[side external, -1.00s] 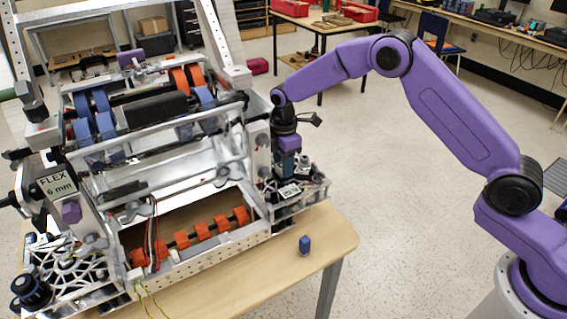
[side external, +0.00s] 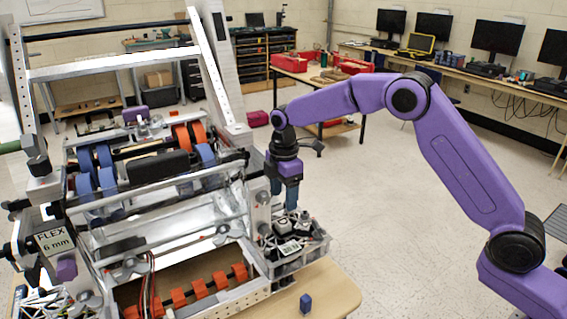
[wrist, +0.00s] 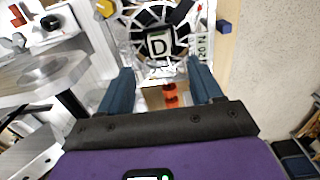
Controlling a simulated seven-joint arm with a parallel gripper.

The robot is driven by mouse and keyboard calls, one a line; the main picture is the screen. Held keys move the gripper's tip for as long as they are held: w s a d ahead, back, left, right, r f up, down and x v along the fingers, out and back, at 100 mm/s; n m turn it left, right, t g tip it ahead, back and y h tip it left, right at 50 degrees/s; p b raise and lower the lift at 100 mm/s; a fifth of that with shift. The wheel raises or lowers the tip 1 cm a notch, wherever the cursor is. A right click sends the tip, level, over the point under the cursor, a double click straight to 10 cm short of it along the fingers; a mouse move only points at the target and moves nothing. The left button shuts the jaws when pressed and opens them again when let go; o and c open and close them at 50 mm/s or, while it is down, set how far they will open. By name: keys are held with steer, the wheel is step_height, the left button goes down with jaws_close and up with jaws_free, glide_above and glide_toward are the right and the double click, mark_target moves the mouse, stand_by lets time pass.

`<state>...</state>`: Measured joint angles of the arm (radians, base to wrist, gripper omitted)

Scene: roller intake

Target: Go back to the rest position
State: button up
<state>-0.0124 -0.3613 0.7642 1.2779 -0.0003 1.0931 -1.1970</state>
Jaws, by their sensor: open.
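My gripper (side external: 284,205) points down above the right end of the roller intake (side external: 228,300), just over the electronics there. In the wrist view, my gripper (wrist: 160,67) has its two blue fingers spread wide with nothing held between them. My arm bends up and to the right from the gripper.
A small blue block (side external: 305,303) stands on the wooden table (side external: 335,290) at its front right. It also shows in the wrist view (wrist: 225,27). The intake's metal uprights rise left of my gripper. Open floor lies to the right.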

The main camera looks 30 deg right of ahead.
step_height(320, 180, up, 9)
steer(key=s+a+r+m, duration=0.1)
steer(key=s+r, duration=0.1)
steer(key=s, duration=0.7)
steer(key=s+d+f+m, duration=0.1)
steer(key=s+d, duration=0.3)
steer(key=s, duration=0.6)
steer(key=s+d+f+m, duration=0.2)
steer(key=s+d, duration=0.2)
steer(key=s, duration=0.7)
steer(key=s+d+f+m, duration=0.1)
steer(key=s+d, duration=0.4)
steer(key=s, duration=0.6)
steer(key=shift+f, duration=0.7)
